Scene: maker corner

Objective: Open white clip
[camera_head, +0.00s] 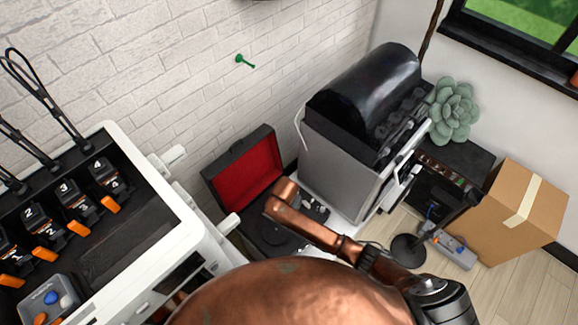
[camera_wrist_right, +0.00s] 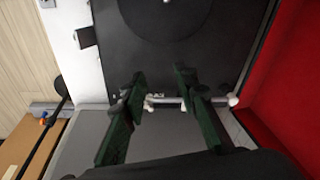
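In the right wrist view, a thin pale rod, apparently the tonearm (camera_wrist_right: 218,100), crosses the near part of a black record player (camera_wrist_right: 118,45). A small white piece (camera_wrist_right: 149,103), which may be the white clip, sits near the rod's left end. My right gripper (camera_wrist_right: 160,78) is open. Its two dark green fingers are spread on either side of the white piece, with nothing seen gripped. I cannot tell whether the fingers touch it or whether the clip is open. In the head view, my copper arm covers part of the record player, and the right gripper is not clearly seen. My left gripper is not in view.
The record player's red-lined lid (camera_head: 247,172) stands open by the brick wall. A grey and black machine (camera_head: 345,160) is close on its right. A white machine (camera_head: 185,225) is on the left. A cardboard box (camera_head: 510,215) and a black stand (camera_head: 408,250) are at right.

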